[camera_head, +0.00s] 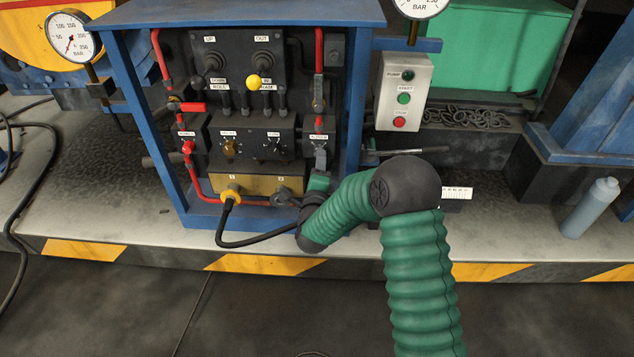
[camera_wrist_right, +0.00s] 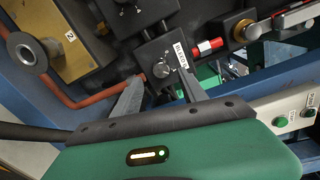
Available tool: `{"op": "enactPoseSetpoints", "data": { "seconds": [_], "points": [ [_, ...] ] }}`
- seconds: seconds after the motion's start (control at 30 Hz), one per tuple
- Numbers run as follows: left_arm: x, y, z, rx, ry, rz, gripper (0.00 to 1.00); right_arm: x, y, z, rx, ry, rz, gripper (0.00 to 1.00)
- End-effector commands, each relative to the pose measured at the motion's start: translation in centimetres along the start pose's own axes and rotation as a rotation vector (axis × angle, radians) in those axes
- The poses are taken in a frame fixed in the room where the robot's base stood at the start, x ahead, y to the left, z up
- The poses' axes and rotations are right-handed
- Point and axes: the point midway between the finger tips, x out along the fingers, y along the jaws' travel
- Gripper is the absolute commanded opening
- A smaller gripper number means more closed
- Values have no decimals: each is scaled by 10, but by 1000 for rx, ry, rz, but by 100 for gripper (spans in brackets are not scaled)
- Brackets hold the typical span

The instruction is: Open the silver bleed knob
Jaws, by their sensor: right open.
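The silver bleed knob (camera_wrist_right: 162,69) is a small round knob on a black block in the right wrist view. A white label sits beside it. My right gripper (camera_wrist_right: 161,78) is open, its two grey fingers pointing at the block, with the knob seen between the fingertips. I cannot tell how deep the fingers reach around it. My left gripper is not in view.
A blue frame (camera_head: 356,100) borders the panel closely on the right. Red pipes (camera_head: 319,50) run along both sides. A brass block (camera_head: 258,184) with a yellow-ringed cable plug (camera_head: 230,192) lies left of the gripper. A pump start/stop box (camera_head: 403,90) hangs to the right.

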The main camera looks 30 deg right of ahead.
Motion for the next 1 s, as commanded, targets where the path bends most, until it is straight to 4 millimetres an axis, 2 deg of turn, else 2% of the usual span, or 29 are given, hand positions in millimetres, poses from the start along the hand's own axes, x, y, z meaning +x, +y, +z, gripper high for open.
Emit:
{"op": "enactPoseSetpoints", "data": {
  "seconds": [0.03,0.2,0.4,0.6,1.0],
  "points": [
    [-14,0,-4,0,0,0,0,-16,-7,2,-4,-3,6,50],
    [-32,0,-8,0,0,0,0,-67,-4,2,-4,-2,7,50],
    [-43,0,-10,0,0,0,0,-110,0,0,-2,-1,6,50],
    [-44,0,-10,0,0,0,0,-123,1,-1,-1,1,3,50],
    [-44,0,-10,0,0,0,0,-122,2,0,-6,-2,6,50]
  ]
}}
